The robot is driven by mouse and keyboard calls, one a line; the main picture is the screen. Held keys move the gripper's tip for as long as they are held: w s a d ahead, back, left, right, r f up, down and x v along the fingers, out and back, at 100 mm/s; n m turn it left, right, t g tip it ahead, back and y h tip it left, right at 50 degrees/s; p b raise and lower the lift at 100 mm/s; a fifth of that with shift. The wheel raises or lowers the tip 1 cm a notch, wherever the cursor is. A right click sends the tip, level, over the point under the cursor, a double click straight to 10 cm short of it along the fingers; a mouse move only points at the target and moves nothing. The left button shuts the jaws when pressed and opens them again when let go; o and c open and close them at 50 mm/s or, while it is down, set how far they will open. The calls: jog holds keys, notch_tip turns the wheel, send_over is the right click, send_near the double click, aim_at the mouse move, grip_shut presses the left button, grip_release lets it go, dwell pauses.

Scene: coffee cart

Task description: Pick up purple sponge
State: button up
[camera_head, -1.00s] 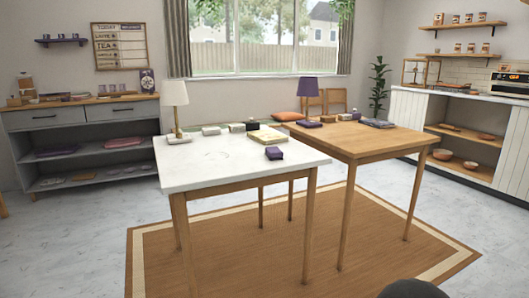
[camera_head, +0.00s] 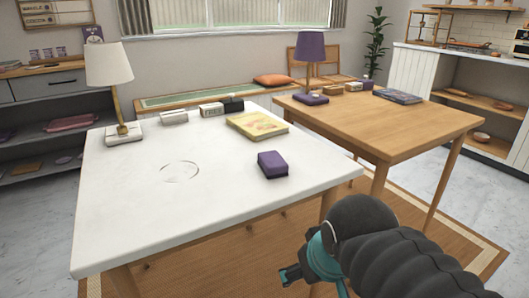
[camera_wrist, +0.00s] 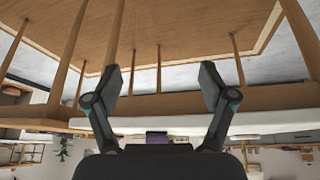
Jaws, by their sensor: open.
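A purple block that looks like the purple sponge (camera_head: 272,164) lies on the white table (camera_head: 120,215), near its right edge. My gripper (camera_head: 291,274) is low in front of the white table's near right corner, apart from the block; my dark arm partly hides it in the head view. In the wrist view my gripper (camera_wrist: 160,84) has its two fingers wide apart with nothing between them. That view looks upside down, with table legs and floor at the top. A small purple patch (camera_wrist: 157,137) shows there just above my gripper body; I cannot tell if it is the sponge.
A yellow book (camera_head: 257,125), a white lamp (camera_head: 110,68) and several small boxes stand farther back on the white table. The wooden table (camera_head: 395,123) adjoins on the right, with a purple lamp (camera_head: 310,48) and a flat purple item (camera_head: 311,99). The white table's front is clear.

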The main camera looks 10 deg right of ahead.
jog(key=shift+o, duration=0.3)
jog(key=w+r+n+g+h+p, duration=0.1)
jog(key=w+r+n+g, duration=0.1)
jog(key=w+r+n, duration=0.7)
jog(key=w+r, duration=0.4)
jog(key=w, duration=0.2)
jog(key=shift+a+r+g+h, duration=0.3)
jog(key=shift+r+h, duration=0.05)
jog(key=shift+h, duration=0.05)
jog(key=n+g+h+p, duration=0.1)
jog(key=n+g+h, duration=0.15)
jog(key=n, duration=0.75)
send_near(272, 158)
jog(key=b+x, duration=0.1)
jog(key=x, duration=0.9)
jog(key=shift+d, duration=0.1)
jog(key=c, duration=0.6)
